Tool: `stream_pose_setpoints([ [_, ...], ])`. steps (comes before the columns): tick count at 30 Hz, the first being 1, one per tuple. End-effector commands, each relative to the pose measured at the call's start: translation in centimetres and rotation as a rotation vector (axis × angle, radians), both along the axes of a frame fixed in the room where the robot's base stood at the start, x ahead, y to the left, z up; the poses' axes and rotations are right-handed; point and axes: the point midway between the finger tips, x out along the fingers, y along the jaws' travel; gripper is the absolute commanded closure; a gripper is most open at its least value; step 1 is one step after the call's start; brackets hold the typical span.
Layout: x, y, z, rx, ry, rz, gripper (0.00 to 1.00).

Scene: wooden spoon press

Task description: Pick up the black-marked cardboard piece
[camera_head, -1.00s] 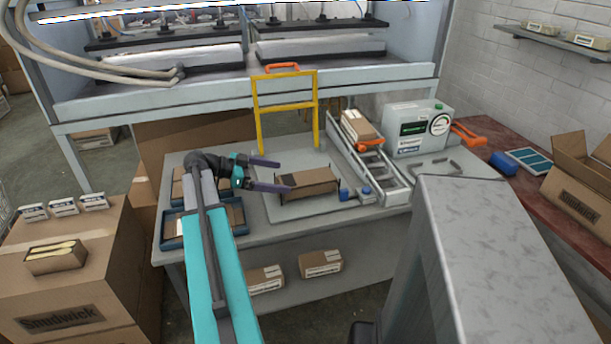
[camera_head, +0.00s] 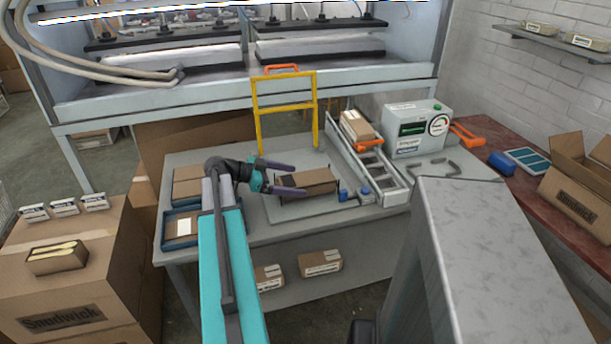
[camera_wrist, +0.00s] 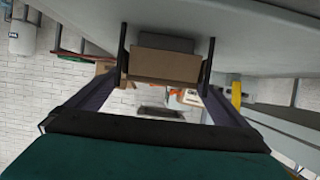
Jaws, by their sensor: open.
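A brown cardboard box (camera_head: 318,180) lies on a grey plate on the worktable in the head view. My gripper (camera_head: 298,180) is open at its left end, with its two purple fingers pointing right, toward the box. In the wrist view, a brown cardboard block (camera_wrist: 165,65) with a dark grey top part shows between the two open fingertips. I cannot tell whether the fingers touch it. More cardboard pieces lie at the table's left: a plain one (camera_head: 187,180) and one with a white label (camera_head: 179,228) in a blue tray. I cannot make out a clear black mark on any piece.
A yellow frame (camera_head: 316,112) stands behind the plate. A grey roller chute (camera_head: 385,185) with a box (camera_head: 357,125) at its top is to the right, beside a grey-green machine (camera_head: 418,130). Two boxes are on the lower shelf. A large carton stack (camera_head: 90,270) stands left.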

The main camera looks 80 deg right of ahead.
Motion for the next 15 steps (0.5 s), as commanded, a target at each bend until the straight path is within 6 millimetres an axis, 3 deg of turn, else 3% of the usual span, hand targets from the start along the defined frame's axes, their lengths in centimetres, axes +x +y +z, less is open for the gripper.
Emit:
stream_pose_setpoints([
  [6, -1.5, -0.7, -0.7, 0.001, 0.000, 0.000, 0.01],
  [15, -1.6, -0.8, -0.8, 0.000, 0.000, 0.001, 0.01],
])
